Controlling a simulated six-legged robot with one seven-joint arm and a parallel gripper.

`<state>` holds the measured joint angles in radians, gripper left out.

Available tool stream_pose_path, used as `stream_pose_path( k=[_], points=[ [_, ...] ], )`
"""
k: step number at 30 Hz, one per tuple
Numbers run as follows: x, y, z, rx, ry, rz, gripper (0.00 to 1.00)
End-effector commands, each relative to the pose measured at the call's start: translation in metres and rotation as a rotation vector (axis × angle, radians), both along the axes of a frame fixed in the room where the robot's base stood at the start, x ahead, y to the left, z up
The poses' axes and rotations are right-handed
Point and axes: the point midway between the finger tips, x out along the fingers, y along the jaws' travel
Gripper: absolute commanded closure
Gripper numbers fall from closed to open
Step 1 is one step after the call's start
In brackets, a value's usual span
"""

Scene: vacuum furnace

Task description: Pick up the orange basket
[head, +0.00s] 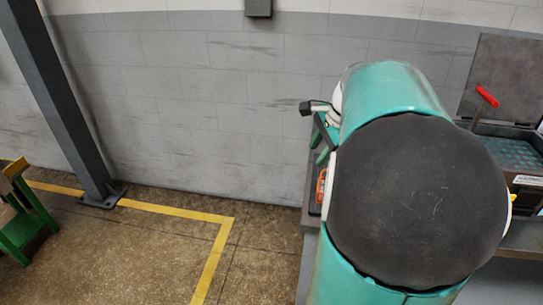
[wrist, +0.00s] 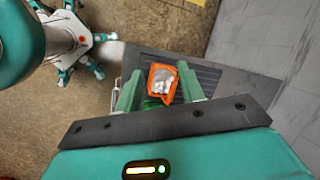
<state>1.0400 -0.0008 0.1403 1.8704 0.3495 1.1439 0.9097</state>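The orange basket (wrist: 153,91) has an orange rim and pale grey-white contents in the wrist view. It sits on a dark ribbed surface (wrist: 205,75). My gripper (wrist: 159,71) is open, with its two green fingers apart on either side of the basket in the picture. No contact shows, and I cannot tell the exact height of the fingers above it. In the head view a sliver of the orange basket (head: 321,184) shows at the edge of my teal arm, which hides the rest. My gripper (head: 324,141) is partly visible above it.
A bright green item (wrist: 152,104) lies beside the basket, between the fingers in the picture. In the head view an open dark case (head: 519,155) with a red-handled tool (head: 487,96) stands right of my arm. A grey post (head: 66,100) and green stand (head: 24,225) are left.

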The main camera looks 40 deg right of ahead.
Motion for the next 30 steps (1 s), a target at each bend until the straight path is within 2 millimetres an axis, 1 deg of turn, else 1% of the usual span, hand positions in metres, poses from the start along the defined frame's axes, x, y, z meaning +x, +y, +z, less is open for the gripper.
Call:
stream_pose_path(
  k=[1, 3, 6, 9, 11, 14, 21, 24, 30],
  points=[
    [-0.009, -0.028, -0.004, 0.047, -0.005, -0.1, 0.61],
    [-0.021, -0.056, -0.008, 0.106, -0.014, -0.215, 0.61],
    [-0.036, -0.086, -0.013, 0.166, -0.024, -0.335, 0.61],
    [-0.043, -0.1, -0.015, 0.198, -0.031, -0.396, 0.61],
    [-0.044, -0.103, -0.019, 0.206, -0.033, -0.409, 0.61],
    [-0.039, -0.101, -0.032, 0.209, -0.031, -0.411, 0.61],
    [-0.019, -0.095, -0.074, 0.207, -0.032, -0.41, 0.61],
    [-0.013, -0.093, -0.087, 0.207, -0.032, -0.41, 0.61],
    [-0.007, -0.092, -0.099, 0.205, -0.032, -0.411, 0.61]
  ],
)
